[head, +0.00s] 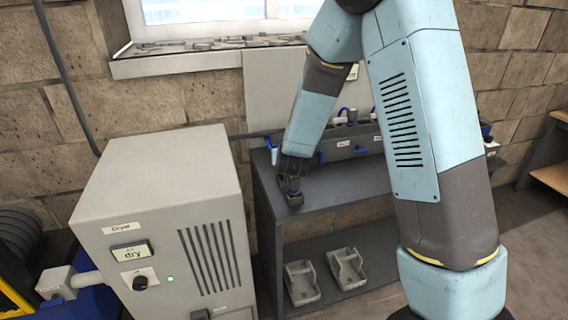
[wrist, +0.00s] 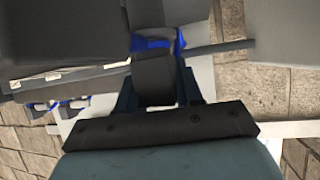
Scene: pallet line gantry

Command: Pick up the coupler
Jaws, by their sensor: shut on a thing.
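The coupler (head: 295,200) appears as a small dark grey piece at my fingertips, low over or on the left front part of the grey bench top. My gripper (head: 291,186) points down and is shut on it. In the wrist view the coupler (wrist: 153,80) is a dark block between the two fingers of my gripper (wrist: 156,88). The fingers hide part of it. I cannot tell whether it touches the bench top.
A grey dryer cabinet (head: 155,215) stands close on the left of the bench (head: 345,188). A rack (head: 350,143) with blue parts lines the bench's back. Two grey trays (head: 302,283) (head: 347,268) sit on the lower shelf. The bench top right of my gripper is clear.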

